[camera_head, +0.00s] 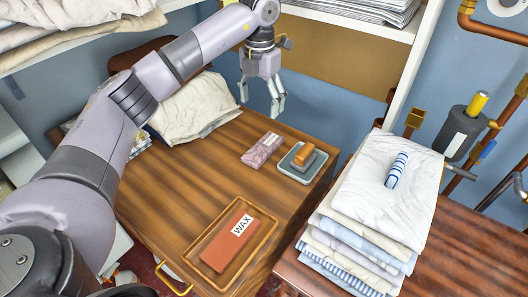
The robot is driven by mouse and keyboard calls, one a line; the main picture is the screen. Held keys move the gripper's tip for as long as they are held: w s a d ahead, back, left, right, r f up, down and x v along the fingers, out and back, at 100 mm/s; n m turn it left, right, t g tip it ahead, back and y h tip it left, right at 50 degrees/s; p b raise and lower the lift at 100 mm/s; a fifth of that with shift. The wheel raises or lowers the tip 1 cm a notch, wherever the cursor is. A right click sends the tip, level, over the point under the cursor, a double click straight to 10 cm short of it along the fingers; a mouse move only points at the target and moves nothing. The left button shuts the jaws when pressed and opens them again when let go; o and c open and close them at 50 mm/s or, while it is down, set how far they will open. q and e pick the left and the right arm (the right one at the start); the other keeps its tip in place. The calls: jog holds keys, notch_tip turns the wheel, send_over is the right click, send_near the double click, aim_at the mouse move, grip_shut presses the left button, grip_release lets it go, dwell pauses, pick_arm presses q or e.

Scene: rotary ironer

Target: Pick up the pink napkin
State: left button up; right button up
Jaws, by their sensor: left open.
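The pink napkin (261,150) appears to be the small, flat pink-and-white patterned piece on the wooden cabinet top, near its far right part. My left gripper (261,101) hangs above and beyond it in the picture, with fingers pointing down. Its fingers are apart and nothing is between them. It does not touch the napkin. My left arm comes in from the left across the cabinet. My right gripper is not in view.
A grey dish with an orange-brown block (304,155) sits right of the napkin. A tray (272,234) holds a wax bar. Stacked linens (376,200) bear a striped roll (397,170). A white cloth (197,108) lies at the back left. The cabinet's middle is clear.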

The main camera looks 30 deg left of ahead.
pick_arm(q)
jog(key=p, duration=0.1)
send_over(260, 150)
notch_tip(260, 150, down, 11)
jog(key=shift+d+r, duration=0.1)
jog(key=shift+r, duration=0.1)
jog(key=shift+f+p, duration=0.55)
jog(key=shift+f, duration=2.15)
jog(key=shift+c, duration=0.2)
jog(key=c, duration=1.1)
